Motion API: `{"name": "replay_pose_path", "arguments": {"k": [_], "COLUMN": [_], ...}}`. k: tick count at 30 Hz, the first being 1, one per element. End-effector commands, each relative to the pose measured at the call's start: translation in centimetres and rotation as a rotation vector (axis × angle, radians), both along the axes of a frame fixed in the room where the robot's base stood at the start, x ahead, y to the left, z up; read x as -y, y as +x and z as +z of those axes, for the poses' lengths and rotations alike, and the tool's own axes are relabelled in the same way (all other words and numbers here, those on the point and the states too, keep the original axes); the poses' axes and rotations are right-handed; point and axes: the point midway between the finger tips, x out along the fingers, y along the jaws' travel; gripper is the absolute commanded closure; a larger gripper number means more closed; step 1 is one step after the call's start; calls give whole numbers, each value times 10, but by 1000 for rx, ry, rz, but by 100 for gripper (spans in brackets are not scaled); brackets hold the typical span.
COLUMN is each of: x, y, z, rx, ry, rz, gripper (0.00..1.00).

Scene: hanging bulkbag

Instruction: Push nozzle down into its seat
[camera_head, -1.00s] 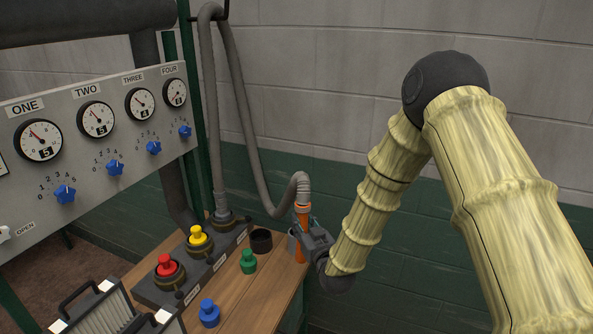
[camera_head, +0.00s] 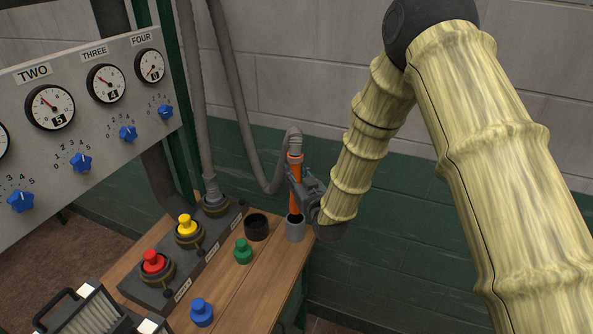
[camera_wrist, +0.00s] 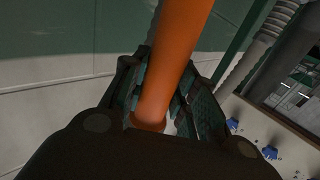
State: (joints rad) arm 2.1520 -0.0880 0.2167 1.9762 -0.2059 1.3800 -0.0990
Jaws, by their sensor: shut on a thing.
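The orange nozzle (camera_head: 295,188) is upright on the end of a grey hose (camera_head: 296,141). My gripper (camera_head: 297,182) is shut around the nozzle's middle from the right. The nozzle's lower end is at the mouth of a grey round cup (camera_head: 296,230) at the table's right edge. It looks to be just inside the rim, but how deep I cannot tell. In the wrist view the orange nozzle (camera_wrist: 176,60) runs between the finger pads of my gripper (camera_wrist: 160,95); the cup is not visible there.
A black cup (camera_head: 257,227) stands left of the grey one. The hose loops down behind.

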Motion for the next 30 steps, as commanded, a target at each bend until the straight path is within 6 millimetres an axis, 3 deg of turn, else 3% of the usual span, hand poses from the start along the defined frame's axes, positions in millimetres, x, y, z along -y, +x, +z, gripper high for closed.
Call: {"name": "replay_pose_path", "arguments": {"k": [9,24,30], "x": [1,2,2], "y": [15,15,15], "z": [-36,-75,-80], "rx": [-12,-13,-12], "ry": [0,0,0], "rz": [-2,-2,-2], "gripper": [98,98,98]}}
